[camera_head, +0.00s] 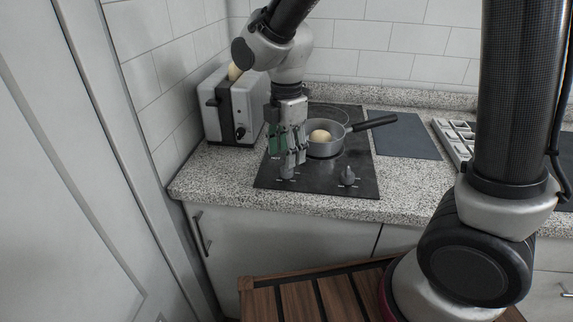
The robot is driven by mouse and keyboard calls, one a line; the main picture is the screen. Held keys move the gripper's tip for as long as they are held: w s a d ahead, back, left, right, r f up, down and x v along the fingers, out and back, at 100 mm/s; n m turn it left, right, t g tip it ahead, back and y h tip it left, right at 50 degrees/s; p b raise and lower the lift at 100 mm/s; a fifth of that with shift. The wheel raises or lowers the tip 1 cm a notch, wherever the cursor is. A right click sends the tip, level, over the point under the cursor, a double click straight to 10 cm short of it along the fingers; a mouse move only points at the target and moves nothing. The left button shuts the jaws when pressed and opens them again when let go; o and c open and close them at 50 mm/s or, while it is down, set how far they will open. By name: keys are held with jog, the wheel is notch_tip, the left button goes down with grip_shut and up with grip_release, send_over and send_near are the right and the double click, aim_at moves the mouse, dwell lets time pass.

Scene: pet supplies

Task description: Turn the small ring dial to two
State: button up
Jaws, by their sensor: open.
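The black cooktop (318,183) lies on the speckled counter and has two grey dials along its front edge. The left dial (286,173) is right below my gripper and partly hidden by its fingers. The right dial (347,177) is in plain view. The printed marks around both are too small to read. My gripper (290,160) points down, open, with its fingertips at or just above the left dial; I cannot tell whether they touch it.
A grey pan (325,150) with a pale round item (319,136) stands just right of my gripper, handle to the right. A toaster (240,108) stands left. A dark mat (402,137) and a light compartment tray (450,143) lie right. The front counter strip is clear.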

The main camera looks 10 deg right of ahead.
jog(key=shift+f, duration=2.3)
jog(key=c, duration=1)
